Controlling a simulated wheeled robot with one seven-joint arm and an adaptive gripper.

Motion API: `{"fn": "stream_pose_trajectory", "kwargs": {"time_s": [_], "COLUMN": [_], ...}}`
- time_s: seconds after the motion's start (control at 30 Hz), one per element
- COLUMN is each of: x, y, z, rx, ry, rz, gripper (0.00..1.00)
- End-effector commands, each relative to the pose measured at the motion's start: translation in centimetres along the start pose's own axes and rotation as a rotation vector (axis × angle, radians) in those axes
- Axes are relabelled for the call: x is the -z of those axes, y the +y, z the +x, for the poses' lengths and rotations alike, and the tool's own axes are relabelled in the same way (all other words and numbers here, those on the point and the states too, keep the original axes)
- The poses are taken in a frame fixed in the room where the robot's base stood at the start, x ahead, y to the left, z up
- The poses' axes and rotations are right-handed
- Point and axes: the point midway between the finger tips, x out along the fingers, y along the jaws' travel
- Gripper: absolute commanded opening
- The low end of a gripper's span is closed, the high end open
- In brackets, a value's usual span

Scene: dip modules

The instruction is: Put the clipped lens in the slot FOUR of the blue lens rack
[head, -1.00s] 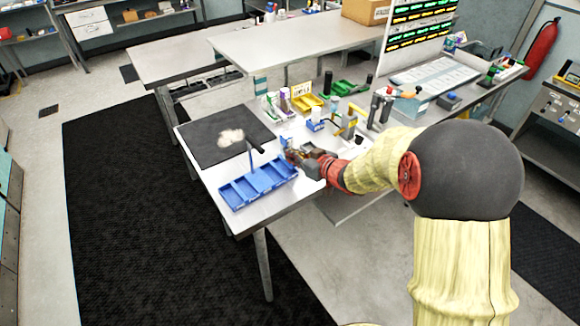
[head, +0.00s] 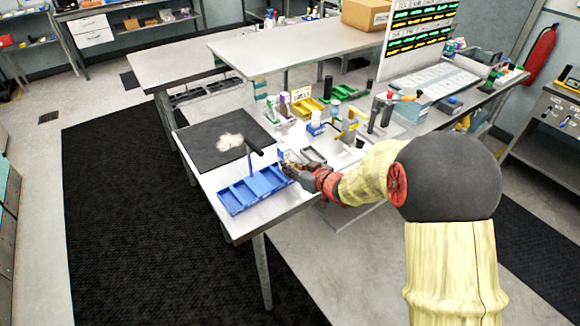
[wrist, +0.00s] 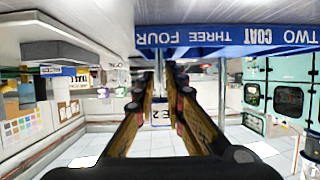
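The blue lens rack (head: 235,211) lies along the front edge of the table, its row of open slots facing up. Its blue label strip (wrist: 235,37) runs upside down across the top of the wrist view and reads TWO, COAT, THREE, FOUR. My gripper (head: 287,170) is at the right end of the rack. In the wrist view my gripper's fingers (wrist: 163,82) are close together around a narrow part of the clipped lens. A small tag (wrist: 160,115) shows between the fingers. The lens itself is mostly hidden; I cannot tell whether it touches the rack.
A grey tray (head: 313,156), a yellow bin (head: 306,108) and several bottles and tools crowd the table behind and right of my gripper.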

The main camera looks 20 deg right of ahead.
Motion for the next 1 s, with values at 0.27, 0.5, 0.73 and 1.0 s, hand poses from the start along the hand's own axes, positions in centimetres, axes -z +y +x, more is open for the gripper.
{"fn": "stream_pose_trajectory", "kwargs": {"time_s": [0.27, 0.5, 0.73, 1.0], "x": [0.0, 0.2, 0.7, 0.7], "y": [0.0, 0.0, 0.1, 0.2], "z": [0.0, -0.1, -2.9, -8.5], "rx": [0.0, 0.0, -0.003, -0.004], "ry": [0.0, 0.001, 0.002, 0.001], "rz": [0.0, -0.001, 0.0, 0.0], "gripper": [0.25, 0.25, 0.25, 0.25]}}
